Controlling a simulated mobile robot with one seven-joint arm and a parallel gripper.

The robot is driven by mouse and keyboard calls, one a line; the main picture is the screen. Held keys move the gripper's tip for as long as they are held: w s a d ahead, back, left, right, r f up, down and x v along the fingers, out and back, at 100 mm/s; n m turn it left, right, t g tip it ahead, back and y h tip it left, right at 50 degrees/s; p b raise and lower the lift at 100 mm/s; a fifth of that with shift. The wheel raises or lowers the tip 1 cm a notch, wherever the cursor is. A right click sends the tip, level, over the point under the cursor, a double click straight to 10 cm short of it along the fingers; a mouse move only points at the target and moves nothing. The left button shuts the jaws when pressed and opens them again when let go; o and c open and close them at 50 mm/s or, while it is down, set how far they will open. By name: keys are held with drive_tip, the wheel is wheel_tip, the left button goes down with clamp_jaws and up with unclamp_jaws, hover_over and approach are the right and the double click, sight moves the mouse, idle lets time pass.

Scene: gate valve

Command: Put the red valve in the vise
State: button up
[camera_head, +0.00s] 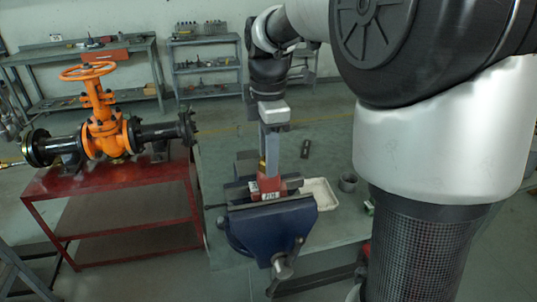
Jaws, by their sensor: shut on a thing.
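The red valve (268,184) is a small red block with a white label. It sits at the top of the blue vise (272,222), by its jaws. My gripper (272,158) points straight down from above and is shut on the red valve. The fingers cover part of the valve's upper side. I cannot tell whether the vise jaws touch the valve. The vise handle (285,262) hangs at the front.
The vise stands on a grey-green workbench (226,152). A white tray (319,193) and a grey ring (348,182) lie right of it. A red table (110,180) with a large orange gate valve (104,128) stands at left. Shelves line the back wall.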

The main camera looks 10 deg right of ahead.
drive_tip(key=shift+f+b, duration=1.5)
drive_tip(key=shift+f, duration=1)
drive_tip(key=o, duration=1.3)
drive_tip(key=shift+c, duration=0.2)
drive_tip(key=shift+r+p, duration=3.2)
drive_tip(key=shift+r, duration=0.3)
